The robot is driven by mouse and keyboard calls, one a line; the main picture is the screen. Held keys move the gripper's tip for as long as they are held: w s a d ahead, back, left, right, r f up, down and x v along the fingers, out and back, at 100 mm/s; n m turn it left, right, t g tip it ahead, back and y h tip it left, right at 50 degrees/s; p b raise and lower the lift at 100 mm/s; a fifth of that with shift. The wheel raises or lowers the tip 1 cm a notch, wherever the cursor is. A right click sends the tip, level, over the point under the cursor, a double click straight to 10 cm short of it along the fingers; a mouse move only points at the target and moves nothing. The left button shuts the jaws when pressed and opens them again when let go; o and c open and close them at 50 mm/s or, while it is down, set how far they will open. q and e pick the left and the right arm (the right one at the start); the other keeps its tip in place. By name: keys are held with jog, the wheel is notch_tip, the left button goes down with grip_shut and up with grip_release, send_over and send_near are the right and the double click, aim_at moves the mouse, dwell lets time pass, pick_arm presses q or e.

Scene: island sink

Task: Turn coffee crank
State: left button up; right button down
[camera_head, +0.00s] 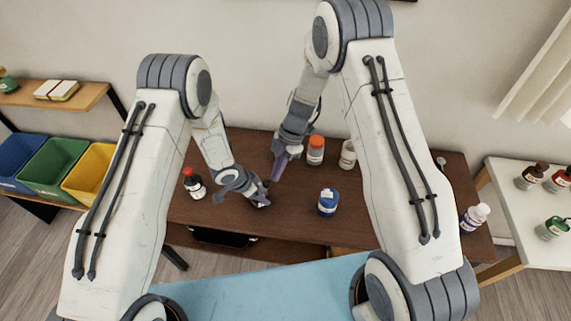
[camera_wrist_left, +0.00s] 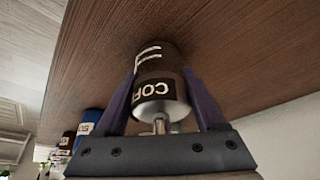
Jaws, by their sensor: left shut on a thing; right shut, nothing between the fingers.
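The coffee container (camera_wrist_left: 160,92), a dark cylinder with a white "COF…" label and a silver metal end with a short stem, is between my left gripper's fingers in the left wrist view. My left gripper (camera_head: 262,196) is shut on it low over the brown table; in the head view the container is mostly hidden by the gripper. No crank handle can be made out clearly. My right gripper (camera_head: 278,171) is shut and empty, pointing down close behind and slightly right of the left gripper. I cannot tell whether it touches the container.
A purple-capped white bottle (camera_head: 470,220) is at the right. Colored bins (camera_head: 55,163) stand left.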

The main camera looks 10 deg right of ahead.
jog(key=shift+s+a, duration=0.1)
jog(key=shift+a, duration=0.1)
jog(key=shift+s+a+m, duration=0.4)
jog(key=shift+s+m, duration=0.1)
jog(key=shift+m, duration=0.2)
jog(key=shift+w, duration=0.15)
jog(key=w+d+r, duration=0.3)
jog(key=d+r, duration=0.4)
jog(key=r, duration=0.2)
jog(key=shift+d+r, duration=0.15)
jog(key=shift+d, duration=0.2)
dwell(0.8)
